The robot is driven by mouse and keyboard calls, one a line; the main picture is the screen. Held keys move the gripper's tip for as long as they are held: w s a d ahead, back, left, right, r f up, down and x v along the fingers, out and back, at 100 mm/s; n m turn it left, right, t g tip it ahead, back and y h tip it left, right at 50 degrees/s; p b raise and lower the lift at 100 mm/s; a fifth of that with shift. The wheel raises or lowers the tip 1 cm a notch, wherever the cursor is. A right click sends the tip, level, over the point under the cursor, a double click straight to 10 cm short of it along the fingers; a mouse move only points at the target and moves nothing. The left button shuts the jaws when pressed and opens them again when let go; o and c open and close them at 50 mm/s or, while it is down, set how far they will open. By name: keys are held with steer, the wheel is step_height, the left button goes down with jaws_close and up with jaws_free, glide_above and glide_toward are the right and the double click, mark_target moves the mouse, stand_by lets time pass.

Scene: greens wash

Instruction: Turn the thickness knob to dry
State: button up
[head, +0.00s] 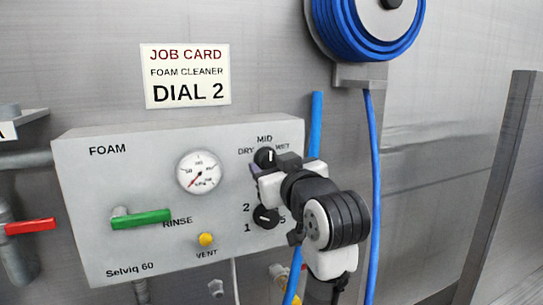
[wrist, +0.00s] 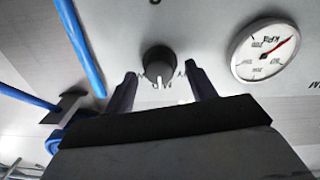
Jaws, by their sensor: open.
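The thickness knob (head: 264,157) is a small black dial on the grey foam panel (head: 120,185), under the labels DRY, MID and WET. Its white mark points up, towards MID. In the wrist view the panel shows upside down, and the knob (wrist: 158,60) sits between and just beyond my two dark fingertips. My gripper (wrist: 160,80) is open, with one finger on each side of the knob and visible gaps to it. In the head view my gripper (head: 260,174) is at the knob's lower edge, and my wrist covers part of the panel's right side.
A second black knob (head: 266,217) with numbers sits just below. A gauge (head: 200,172), a green rinse lever (head: 142,218) and a yellow vent button (head: 206,240) are to the left. A blue hose (head: 374,190) hangs at right. A job card (head: 186,76) reads DIAL 2.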

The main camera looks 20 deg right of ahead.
steer(key=shift+w, duration=0.85)
steer(key=shift+c, duration=0.5)
steer(key=c, duration=0.9)
steer(key=n+b, duration=0.1)
steer(key=n, duration=0.2)
steer(key=shift+f+b, duration=0.15)
steer(key=shift+b, duration=0.25)
steer(key=n+b, duration=0.2)
steer(key=n, duration=0.1)
steer(key=shift+s+d+n, duration=0.1)
steer(key=shift+n, duration=0.2)
steer(key=n+b, duration=0.2)
steer(key=n, duration=0.3)
steer(key=shift+n+b, duration=0.3)
steer(key=shift+b, duration=0.1)
steer(key=shift+r, duration=0.2)
